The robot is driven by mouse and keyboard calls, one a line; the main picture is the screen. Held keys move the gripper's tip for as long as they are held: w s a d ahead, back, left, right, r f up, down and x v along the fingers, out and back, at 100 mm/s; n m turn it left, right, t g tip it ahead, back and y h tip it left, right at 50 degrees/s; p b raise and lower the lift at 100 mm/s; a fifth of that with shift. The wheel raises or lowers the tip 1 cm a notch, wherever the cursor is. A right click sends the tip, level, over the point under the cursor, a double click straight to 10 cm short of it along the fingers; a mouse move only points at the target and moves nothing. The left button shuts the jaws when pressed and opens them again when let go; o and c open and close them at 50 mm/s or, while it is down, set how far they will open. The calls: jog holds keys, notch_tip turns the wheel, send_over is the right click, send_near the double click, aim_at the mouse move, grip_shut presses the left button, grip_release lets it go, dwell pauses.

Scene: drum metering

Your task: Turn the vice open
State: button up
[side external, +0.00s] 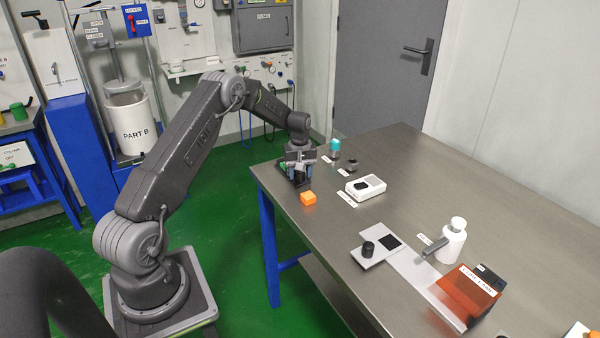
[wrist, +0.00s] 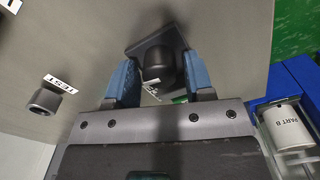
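In the wrist view a dark round knob (wrist: 158,62) stands on a square black plate, its label partly hidden; this may be the vice, but I cannot tell. My gripper (wrist: 161,72) has its two blue fingers spread either side of the knob, with gaps showing between them and it. In the side external view my gripper (side external: 299,168) is low over the near-left end of the table and hides most of what is under it. No vice jaws can be made out.
On the steel table (side external: 420,160) are an orange cube (side external: 308,198), a teal-topped piece (side external: 335,146), a small dark knob (side external: 352,164) by a label, a white box (side external: 366,187), a plate with a black knob (side external: 368,248) and a white bottle (side external: 453,242). The back right is clear.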

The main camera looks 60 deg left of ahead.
jog(key=c, duration=0.7)
jog(key=shift+n, duration=0.7)
jog(key=o, duration=0.9)
jog(key=shift+o, duration=0.2)
jog(key=shift+r, duration=0.1)
notch_tip(320, 180, up, 14)
